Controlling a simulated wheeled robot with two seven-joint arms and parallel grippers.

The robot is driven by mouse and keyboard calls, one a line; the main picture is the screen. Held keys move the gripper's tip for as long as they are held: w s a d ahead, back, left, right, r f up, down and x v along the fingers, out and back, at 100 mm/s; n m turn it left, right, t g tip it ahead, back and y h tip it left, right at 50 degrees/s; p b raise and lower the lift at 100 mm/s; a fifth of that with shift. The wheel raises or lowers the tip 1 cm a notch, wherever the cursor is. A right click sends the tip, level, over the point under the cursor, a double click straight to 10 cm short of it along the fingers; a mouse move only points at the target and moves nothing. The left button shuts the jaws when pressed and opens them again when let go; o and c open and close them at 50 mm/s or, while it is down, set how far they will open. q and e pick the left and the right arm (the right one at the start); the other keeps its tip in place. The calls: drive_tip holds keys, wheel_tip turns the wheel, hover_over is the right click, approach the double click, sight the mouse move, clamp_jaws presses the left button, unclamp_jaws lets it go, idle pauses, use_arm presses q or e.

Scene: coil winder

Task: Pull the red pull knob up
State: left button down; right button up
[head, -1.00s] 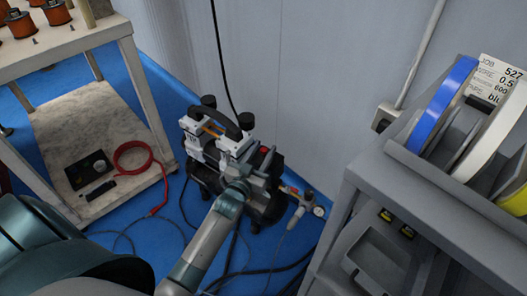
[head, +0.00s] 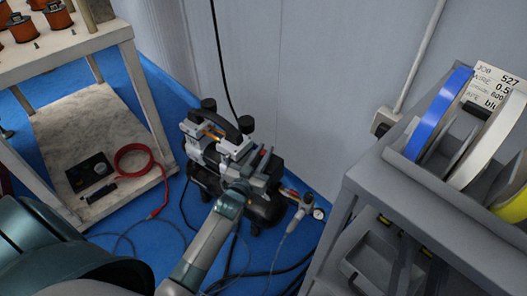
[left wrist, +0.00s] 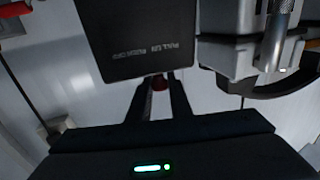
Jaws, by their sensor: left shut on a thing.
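The compressor (head: 238,165) stands on the blue floor by the wall. Its black switch box (left wrist: 135,38) fills the upper middle of the left wrist view, with white lettering that seems to read pull on, push off. The red pull knob (left wrist: 159,83) shows at the lower edge of this box, between my left fingertips. My left gripper (head: 264,160) reaches the compressor's right side in the head view and is shut on the red pull knob. The fingers hide most of the knob there. My right gripper is in neither view.
A gauge and regulator (head: 304,205) stick out right of the compressor. A grey shelf (head: 425,195) with reels stands close on the right. A bench (head: 95,130) with a red cable stands on the left. Dark hoses lie on the floor.

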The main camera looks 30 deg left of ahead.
use_arm(q)
drive_tip(key=shift+r+p, duration=0.35)
drive_tip(key=shift+r, duration=0.1)
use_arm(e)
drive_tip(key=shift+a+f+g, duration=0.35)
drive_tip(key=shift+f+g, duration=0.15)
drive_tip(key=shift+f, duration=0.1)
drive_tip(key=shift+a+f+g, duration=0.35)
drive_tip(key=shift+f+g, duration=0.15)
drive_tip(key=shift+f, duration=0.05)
use_arm(q)
drive_tip(key=c, duration=1.6)
unclamp_jaws()
drive_tip(key=shift+r, duration=0.1)
drive_tip(key=shift+c, duration=0.2)
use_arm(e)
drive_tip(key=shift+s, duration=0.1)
